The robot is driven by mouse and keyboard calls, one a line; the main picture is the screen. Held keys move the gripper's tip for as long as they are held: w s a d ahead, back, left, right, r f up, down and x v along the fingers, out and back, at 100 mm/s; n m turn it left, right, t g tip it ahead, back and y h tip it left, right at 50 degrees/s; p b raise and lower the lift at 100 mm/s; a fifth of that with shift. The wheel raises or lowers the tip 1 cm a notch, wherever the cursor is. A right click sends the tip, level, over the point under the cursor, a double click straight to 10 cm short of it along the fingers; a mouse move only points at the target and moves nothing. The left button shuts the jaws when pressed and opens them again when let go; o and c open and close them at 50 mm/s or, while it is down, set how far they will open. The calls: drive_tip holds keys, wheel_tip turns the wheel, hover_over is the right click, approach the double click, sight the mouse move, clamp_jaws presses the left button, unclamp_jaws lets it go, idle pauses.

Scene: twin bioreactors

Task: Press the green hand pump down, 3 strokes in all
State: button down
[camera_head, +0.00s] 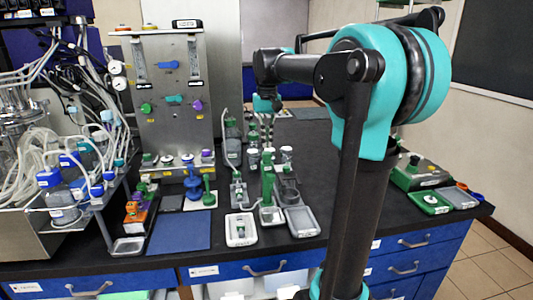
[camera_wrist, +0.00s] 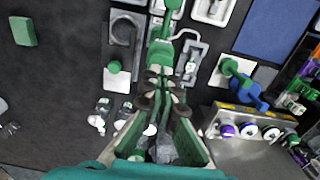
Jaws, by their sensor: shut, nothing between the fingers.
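The green hand pump (camera_head: 267,183) stands upright on a light base near the middle of the bench in the head view. In the wrist view its green body (camera_wrist: 160,58) shows just beyond my fingertips. My gripper (camera_head: 267,143) points down over the top of the pump, with its fingers together. It also shows in the wrist view (camera_wrist: 161,82), shut and empty. I cannot tell whether the fingertips touch the pump. The pump's lower part is partly hidden by the fingers in the wrist view.
Grey trays (camera_head: 303,222) and a white tray (camera_head: 240,229) stand close to the pump. A blue mat (camera_head: 179,232) lies to the left. A metal panel with valves (camera_head: 172,100) rises behind. Tubed vessels crowd the far left. A green tray (camera_head: 429,203) is at right.

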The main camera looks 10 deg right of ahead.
drive_tip(key=shift+r, duration=2.9)
